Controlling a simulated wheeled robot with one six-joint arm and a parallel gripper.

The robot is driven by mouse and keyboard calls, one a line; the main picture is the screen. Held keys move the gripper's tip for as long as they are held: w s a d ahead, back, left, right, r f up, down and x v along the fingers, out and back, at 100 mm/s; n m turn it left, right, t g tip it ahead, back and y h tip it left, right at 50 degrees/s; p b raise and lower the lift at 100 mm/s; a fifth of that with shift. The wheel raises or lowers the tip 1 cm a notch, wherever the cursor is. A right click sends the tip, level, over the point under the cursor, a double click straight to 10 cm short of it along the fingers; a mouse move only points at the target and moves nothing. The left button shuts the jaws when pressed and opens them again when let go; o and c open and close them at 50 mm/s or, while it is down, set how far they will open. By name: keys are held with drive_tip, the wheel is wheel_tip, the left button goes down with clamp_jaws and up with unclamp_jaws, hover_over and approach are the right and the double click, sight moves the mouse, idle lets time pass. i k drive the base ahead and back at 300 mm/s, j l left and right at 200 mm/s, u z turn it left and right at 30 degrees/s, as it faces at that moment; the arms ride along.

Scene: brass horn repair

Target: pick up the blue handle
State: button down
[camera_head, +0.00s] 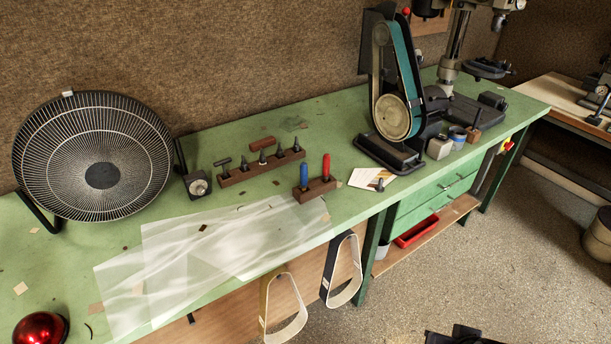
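The blue handle (304,175) stands upright in a small dark wooden block (314,190) on the green bench, near its front edge. A red handle (326,167) stands in the same block, just right of the blue one. A dark mechanical part (462,338) is cut off by the bottom edge, over the floor. It may be my gripper, but no fingers can be made out, so I cannot tell its opening. It is well apart from the blue handle, and nothing touches the handle.
A longer wooden block (262,172) with several dark tools stands behind. Clear sheets (215,245) lie to the left, and a card (370,179) lies to the right. A belt grinder (395,110) rises further right. Two strap loops (343,270) hang at the bench front.

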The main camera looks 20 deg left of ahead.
sight(304, 166)
drive_tip(key=i+j+u, duration=0.2)
drive_tip(key=i+u, duration=0.15)
drive_tip(key=i+j+u, duration=0.1)
drive_tip(key=i+u, duration=0.65)
drive_tip(key=i, duration=0.2)
